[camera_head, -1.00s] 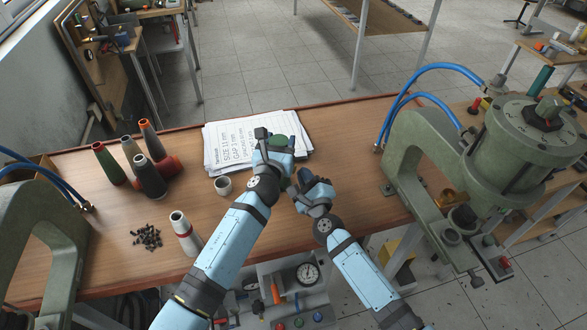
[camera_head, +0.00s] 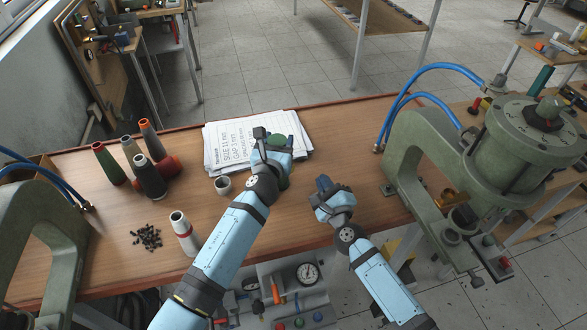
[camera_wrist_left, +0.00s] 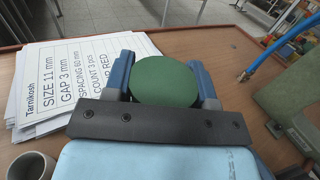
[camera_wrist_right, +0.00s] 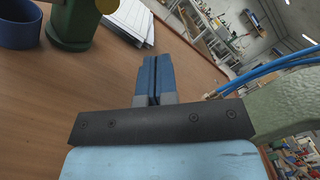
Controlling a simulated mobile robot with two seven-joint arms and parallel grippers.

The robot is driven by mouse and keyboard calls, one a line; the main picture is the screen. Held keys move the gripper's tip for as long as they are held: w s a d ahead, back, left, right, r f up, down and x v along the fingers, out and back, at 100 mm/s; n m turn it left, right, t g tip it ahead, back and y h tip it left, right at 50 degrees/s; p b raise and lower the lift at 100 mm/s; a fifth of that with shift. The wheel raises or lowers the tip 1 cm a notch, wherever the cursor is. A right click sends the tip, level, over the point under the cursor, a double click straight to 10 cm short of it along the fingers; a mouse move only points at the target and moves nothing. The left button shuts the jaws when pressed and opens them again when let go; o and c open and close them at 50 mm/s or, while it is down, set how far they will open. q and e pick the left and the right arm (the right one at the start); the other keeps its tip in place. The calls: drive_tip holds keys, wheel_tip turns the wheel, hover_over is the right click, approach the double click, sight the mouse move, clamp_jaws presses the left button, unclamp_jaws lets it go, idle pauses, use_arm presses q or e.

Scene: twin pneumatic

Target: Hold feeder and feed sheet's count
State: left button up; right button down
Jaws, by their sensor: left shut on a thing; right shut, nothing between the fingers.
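A green round-topped feeder (camera_wrist_left: 166,82) is between the fingers of my left gripper (camera_wrist_left: 164,80), which is shut on it. In the head view the feeder (camera_head: 279,142) shows partly behind my left gripper (camera_head: 274,145), at the right side of the sheet (camera_head: 236,148). In the left wrist view the sheet (camera_wrist_left: 62,95) reads size 11 mm, gap 3 mm, spacing 60 mm, count 3 pcs; the last line is partly covered. My right gripper (camera_head: 323,186) is shut and empty, right of the feeder and apart from it. Its closed fingers (camera_wrist_right: 154,75) show in the right wrist view.
Green presses stand at left (camera_head: 40,235) and right (camera_head: 420,150).

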sight(293, 169)
idle(0.6)
drive_tip(key=shift+w+d+f+g, duration=0.1)
drive_tip(key=shift+d+f+g, duration=0.05)
drive_tip(key=shift+f+g, duration=0.15)
drive_tip(key=g+y, duration=0.1)
drive_tip(key=d+f+g+y, duration=0.1)
drive_tip(key=y, duration=0.1)
drive_tip(key=d+g+y, duration=0.1)
drive_tip(key=shift+d+f+m+y, duration=0.1)
drive_tip(key=shift+f+m+y, duration=0.2)
drive_tip(key=s+d+g+y, duration=0.1)
drive_tip(key=s+d+r+g+y, duration=0.1)
drive_tip(key=g+y, duration=0.1)
drive_tip(key=s+d+r+g+y, duration=0.1)
drive_tip(key=y, duration=0.1)
drive_tip(key=shift+d+g, duration=0.15)
drive_tip(key=shift+g, duration=0.15)
drive_tip(key=shift+s+d+r+g+y, duration=0.4)
drive_tip(key=shift+g+y, duration=0.1)
drive_tip(key=shift+y, duration=0.2)
drive_tip(key=x, duration=1.4)
drive_tip(key=shift+w, duration=0.1)
